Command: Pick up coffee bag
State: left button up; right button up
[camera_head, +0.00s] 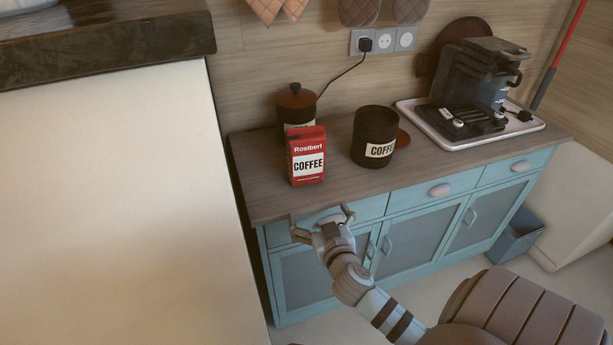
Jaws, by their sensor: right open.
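The red coffee bag (307,153) with a white "COFFEE" label stands upright on the wooden top of the blue cabinet, near its front edge. My right gripper (320,217) is in front of the cabinet, just below and in front of the bag. Its fingers are spread apart with nothing between them, and it does not touch the bag. The bag's lower front is not covered by the gripper. My left gripper is not in view.
A dark canister (376,138) labelled coffee stands right of the bag, and a lidded jar (296,106) stands close behind it. A coffee machine (478,75) sits on a white tray (537,125) further right. The countertop (262,197) is bare at the front left.

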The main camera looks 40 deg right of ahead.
jog(key=m+t+h, duration=0.1)
jog(key=t, duration=0.1)
send_near(309, 157)
jog(key=shift+m, duration=0.3)
jog(key=p+x, duration=0.1)
jog(key=x, duration=1.1)
jog(key=shift+w, duration=0.2)
jog(key=shift+w+d, duration=0.2)
jog(key=shift+w, duration=0.15)
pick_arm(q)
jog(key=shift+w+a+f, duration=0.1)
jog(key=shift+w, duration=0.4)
pick_arm(e)
jog(key=c, duration=1.2)
